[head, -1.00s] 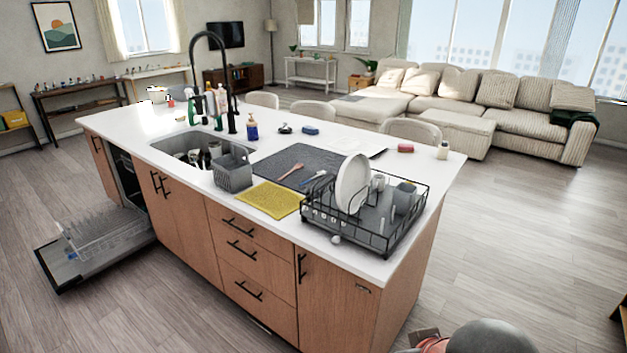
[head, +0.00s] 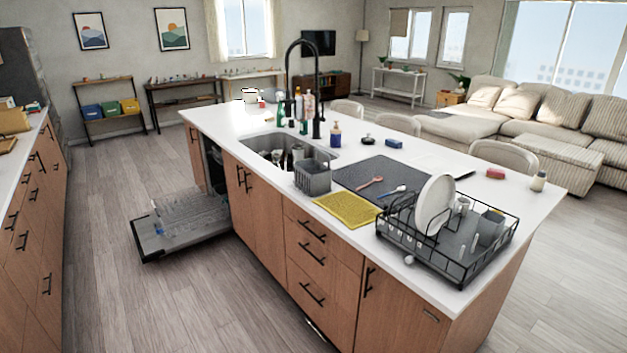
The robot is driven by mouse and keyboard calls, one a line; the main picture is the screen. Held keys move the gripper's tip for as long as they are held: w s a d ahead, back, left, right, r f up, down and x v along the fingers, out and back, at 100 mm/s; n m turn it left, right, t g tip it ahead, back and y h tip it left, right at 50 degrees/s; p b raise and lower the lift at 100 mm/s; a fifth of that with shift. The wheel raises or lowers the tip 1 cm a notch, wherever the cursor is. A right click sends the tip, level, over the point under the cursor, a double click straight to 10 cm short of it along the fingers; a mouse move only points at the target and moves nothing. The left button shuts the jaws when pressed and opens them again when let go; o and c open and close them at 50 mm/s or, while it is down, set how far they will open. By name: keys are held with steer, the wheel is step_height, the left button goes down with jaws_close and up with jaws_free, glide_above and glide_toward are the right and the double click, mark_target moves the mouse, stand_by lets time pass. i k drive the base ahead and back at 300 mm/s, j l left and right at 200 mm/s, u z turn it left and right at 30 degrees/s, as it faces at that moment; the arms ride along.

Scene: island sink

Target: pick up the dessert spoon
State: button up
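Two utensils lie apart on the dark drying mat (head: 385,172) on the island counter. One is a pinkish-red, spoon-shaped utensil (head: 371,186). The other has a blue handle and a pale, metallic-looking end (head: 392,191). A small, pale rounded piece (head: 409,260) shows at the counter's front edge by the dish rack; it may be the end of a spoon, but it is too small to tell. I cannot tell which of these is the dessert spoon. My gripper is not in view.
A black dish rack (head: 470,262) holds a white plate (head: 434,207) and cups. A yellow cloth (head: 347,209) and grey caddy (head: 313,177) stand near the sink (head: 262,146). The dishwasher door (head: 190,225) hangs open over the floor. Floor at right is clear.

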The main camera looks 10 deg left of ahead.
mark_target(402, 188)
steer(key=i+j+z, duration=0.25)
steer(key=i+j, duration=2.1)
